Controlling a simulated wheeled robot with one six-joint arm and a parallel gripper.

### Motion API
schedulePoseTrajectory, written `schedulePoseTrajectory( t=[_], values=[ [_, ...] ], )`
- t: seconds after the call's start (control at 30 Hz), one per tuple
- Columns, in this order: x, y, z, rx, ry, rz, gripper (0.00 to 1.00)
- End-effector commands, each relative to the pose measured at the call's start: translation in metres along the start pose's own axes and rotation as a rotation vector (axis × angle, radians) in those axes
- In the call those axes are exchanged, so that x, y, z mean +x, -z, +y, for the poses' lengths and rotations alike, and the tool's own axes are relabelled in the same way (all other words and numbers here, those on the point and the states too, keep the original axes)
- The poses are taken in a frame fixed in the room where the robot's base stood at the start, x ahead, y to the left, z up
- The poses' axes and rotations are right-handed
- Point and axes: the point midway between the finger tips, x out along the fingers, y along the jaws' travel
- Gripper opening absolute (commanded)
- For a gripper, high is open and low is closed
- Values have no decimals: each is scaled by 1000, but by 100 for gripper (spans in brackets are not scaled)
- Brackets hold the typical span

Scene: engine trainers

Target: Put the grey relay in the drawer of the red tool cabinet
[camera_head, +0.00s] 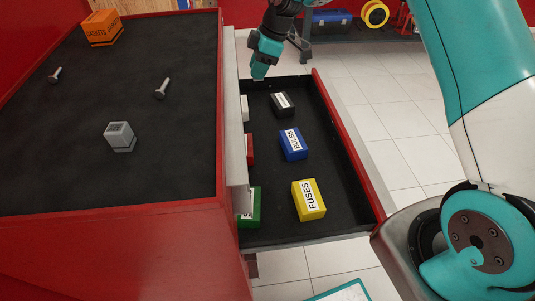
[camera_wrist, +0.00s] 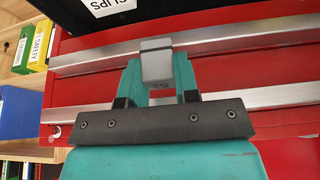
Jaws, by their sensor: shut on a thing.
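The red tool cabinet (camera_head: 130,235) stands at the left, with its drawer (camera_head: 345,150) pulled open to the right. My gripper (camera_head: 259,70) is at the drawer's far end, near its far wall. In the wrist view my gripper (camera_wrist: 157,78) is shut on a grey relay (camera_wrist: 156,62), which sits between the teal fingers. In the head view I cannot make out the held relay.
In the drawer are a black box (camera_head: 283,104), a blue box (camera_head: 293,144), a yellow box (camera_head: 309,200) and a green box (camera_head: 249,208), with others partly hidden. Two bolts and an orange box (camera_head: 102,27) are on the cabinet top. Bare drawer floor shows between the boxes.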

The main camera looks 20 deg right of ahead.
Motion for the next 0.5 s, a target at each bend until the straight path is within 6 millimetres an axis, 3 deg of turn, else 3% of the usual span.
schedulePoseTrajectory(
  t=[0.17,0.5],
  values=[
    [31,-11,-2,-19,17,-2,6],
    [118,-47,-1,-16,14,-2,6]
  ],
)
